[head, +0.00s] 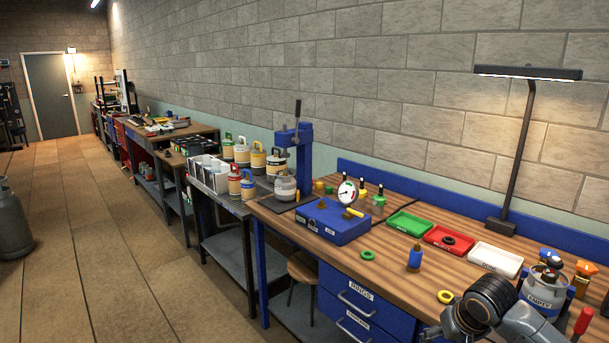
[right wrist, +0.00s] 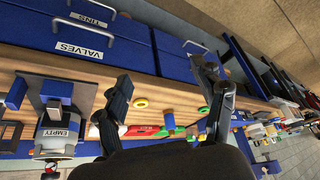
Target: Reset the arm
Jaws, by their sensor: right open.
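My right arm (head: 488,302) shows at the bottom right of the head view, over the near right part of the workbench. Its gripper is hard to make out there. In the right wrist view my right gripper (right wrist: 164,82) has its two dark fingers spread wide apart with nothing between them. Beyond the fingers are the wooden bench edge and blue drawers. A grey canister labelled EMPTY (head: 545,289) stands close beside the arm; it also shows at the left of the right wrist view (right wrist: 58,130). My left gripper is not in view.
Green (head: 409,225), red (head: 449,239) and white (head: 495,260) trays line the workbench (head: 385,262). A blue gauge box (head: 325,222), blue press (head: 304,160), small bottle (head: 415,257) and lamp (head: 522,150) stand there. Green and yellow rings lie in front. Floor at left is mostly free.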

